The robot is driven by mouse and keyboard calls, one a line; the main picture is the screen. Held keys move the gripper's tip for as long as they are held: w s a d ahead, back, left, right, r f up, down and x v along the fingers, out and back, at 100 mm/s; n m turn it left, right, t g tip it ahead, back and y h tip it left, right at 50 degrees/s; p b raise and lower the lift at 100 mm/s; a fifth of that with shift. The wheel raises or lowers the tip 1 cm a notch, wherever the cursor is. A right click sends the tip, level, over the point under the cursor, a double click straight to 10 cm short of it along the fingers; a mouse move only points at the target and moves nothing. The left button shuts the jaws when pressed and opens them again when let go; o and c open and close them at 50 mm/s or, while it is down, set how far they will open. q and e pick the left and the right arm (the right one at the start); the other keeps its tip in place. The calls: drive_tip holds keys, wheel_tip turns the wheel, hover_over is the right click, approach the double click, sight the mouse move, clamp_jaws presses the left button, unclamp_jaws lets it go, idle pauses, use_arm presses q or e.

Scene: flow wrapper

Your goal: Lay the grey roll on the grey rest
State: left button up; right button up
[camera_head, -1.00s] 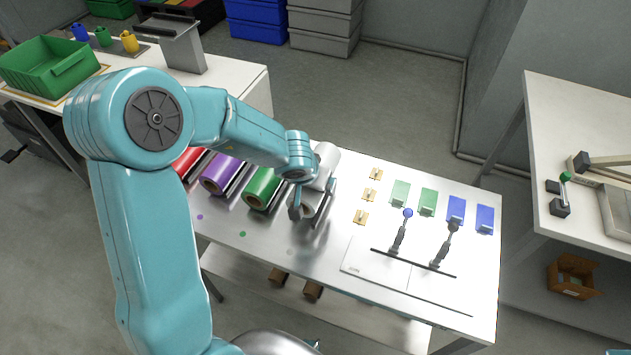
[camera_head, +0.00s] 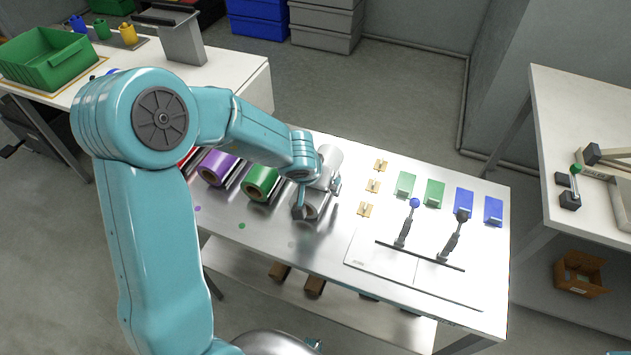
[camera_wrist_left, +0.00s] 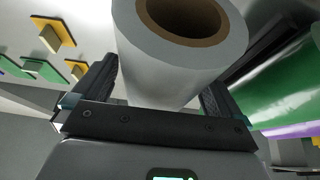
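The pale grey roll (camera_head: 327,166) lies at the right end of the row of rolls on the metal table, with its brown core end facing the front. My left gripper (camera_head: 318,193) reaches down over it, one finger on each side. In the left wrist view the grey roll (camera_wrist_left: 185,50) fills the space between the fingers (camera_wrist_left: 160,95), and they look pressed against its sides. I cannot tell whether the roll is raised. The grey rest is not clearly visible; the roll and gripper cover that area.
A green roll (camera_head: 262,182) and a purple roll (camera_head: 217,168) lie close to the left. Small yellow blocks (camera_head: 373,187), green and blue plates and a white panel (camera_head: 375,265) with two levers stand to the right. The table front (camera_head: 265,235) is clear.

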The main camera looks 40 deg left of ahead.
use_arm(q)
drive_tip(key=shift+s+r+p, duration=0.1)
drive_tip(key=shift+r+p, duration=0.25)
drive_tip(key=shift+r, duration=0.05)
drive_tip(key=p+v, duration=1)
drive_tip(key=v, duration=0.5)
drive_tip(key=shift+s+r, duration=0.25)
drive_tip(key=shift+d+f, duration=0.1)
